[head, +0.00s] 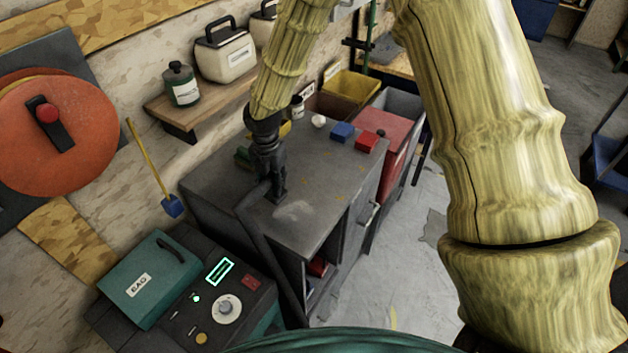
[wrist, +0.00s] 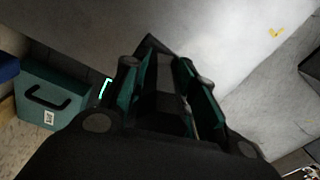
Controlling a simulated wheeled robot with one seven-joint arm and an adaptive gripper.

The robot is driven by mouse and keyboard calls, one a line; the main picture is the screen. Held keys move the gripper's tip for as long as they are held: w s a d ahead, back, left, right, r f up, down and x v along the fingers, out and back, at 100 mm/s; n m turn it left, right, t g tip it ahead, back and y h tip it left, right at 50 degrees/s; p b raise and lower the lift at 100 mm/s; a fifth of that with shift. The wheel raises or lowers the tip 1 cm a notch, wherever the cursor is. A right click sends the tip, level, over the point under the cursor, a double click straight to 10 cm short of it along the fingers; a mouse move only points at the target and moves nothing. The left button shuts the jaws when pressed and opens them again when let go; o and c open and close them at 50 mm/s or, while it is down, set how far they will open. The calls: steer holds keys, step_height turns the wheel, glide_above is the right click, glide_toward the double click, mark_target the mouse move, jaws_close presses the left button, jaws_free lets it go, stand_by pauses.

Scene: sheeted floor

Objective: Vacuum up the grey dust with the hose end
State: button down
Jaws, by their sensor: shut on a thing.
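My gripper (head: 268,160) is shut on the dark hose end (head: 276,190) above the grey cabinet top. The hose end points down, and its tip looks close to or at the surface; I cannot tell whether it touches. The black hose (head: 272,250) runs from it over the cabinet's front edge. The grey dust (head: 293,210) is a pale smudge on the cabinet top (head: 225,190), just right of and nearer than the hose tip. In the wrist view the gripper (wrist: 160,85) has its teal-lined fingers around the dark hose end. I cannot make out the dust there.
The teal vacuum unit (head: 220,305) with its BAG box (head: 142,284) stands front left. Blue (head: 342,132) and red (head: 367,142) blocks and a white ball (head: 318,121) sit at the cabinet's back. A shelf (head: 200,112) with canisters is on the wall. The front cabinet top is clear.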

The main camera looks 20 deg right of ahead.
steer(key=shift+r+p, duration=0.55)
steer(key=shift+r, duration=0.5)
steer(key=shift+s, duration=0.1)
